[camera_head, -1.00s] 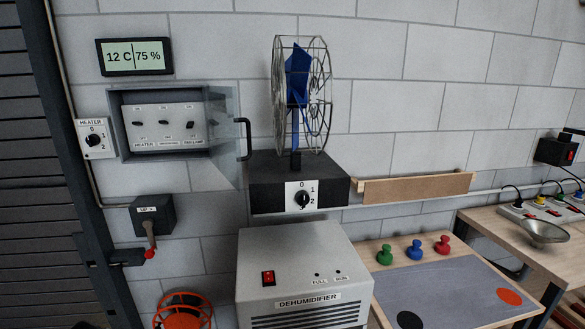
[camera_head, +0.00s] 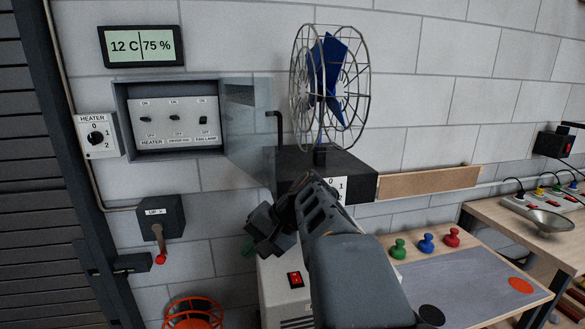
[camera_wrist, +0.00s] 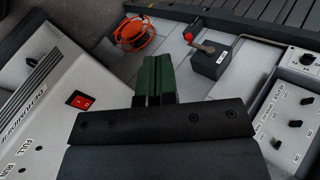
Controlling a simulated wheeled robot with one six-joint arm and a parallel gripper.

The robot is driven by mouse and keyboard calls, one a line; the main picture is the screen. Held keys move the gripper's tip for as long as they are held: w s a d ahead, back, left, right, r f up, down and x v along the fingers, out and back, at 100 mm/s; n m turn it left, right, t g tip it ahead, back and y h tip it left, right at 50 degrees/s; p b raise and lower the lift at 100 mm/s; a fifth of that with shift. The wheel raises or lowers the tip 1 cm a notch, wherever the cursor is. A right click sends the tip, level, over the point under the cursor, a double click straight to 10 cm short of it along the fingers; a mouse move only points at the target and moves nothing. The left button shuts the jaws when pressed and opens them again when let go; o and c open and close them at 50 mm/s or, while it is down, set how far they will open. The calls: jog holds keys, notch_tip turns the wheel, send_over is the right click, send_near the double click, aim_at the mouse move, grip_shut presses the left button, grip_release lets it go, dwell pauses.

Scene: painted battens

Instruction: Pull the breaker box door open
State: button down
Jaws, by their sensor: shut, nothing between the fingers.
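The breaker box (camera_head: 121,118) is on the wall at the left, with its row of switches uncovered. The dark door handle (camera_head: 275,128) is on the door's outer edge. My gripper (camera_head: 250,248) is shut and empty, below the door and handle and apart from them. Its green fingers lie together in the wrist view (camera_wrist: 155,80). The wrist view also shows the box's switch panel (camera_wrist: 284,125) at the right.
A caged fan (camera_head: 330,90) on a black box stands right of the door, close to its handle. The dehumidifier (camera_head: 285,265) is below, partly hidden by my arm. A red-tipped lever switch (camera_head: 160,225) is under the breaker box. A bench (camera_head: 535,285) is at the right.

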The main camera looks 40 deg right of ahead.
jog(key=w+d+r+m+t+y, duration=0.1)
jog(key=d+r+m+t+y, duration=0.2)
jog(key=d+r, duration=0.5)
jog(key=n+t+y, duration=0.1)
jog(key=t, duration=0.4)
send_near(273, 163)
jog(key=shift+n+y, duration=0.3)
jog(key=w, duration=0.1)
jog(key=w+a, duration=0.1)
jog(key=w, duration=0.1)
jog(key=w+a+p, duration=0.1)
jog(key=w, duration=0.1)
jog(key=shift+a+f, duration=0.1)
jog(key=shift+f, duration=0.25)
jog(key=shift+x, duration=0.9)
jog(key=shift+f, duration=0.15)
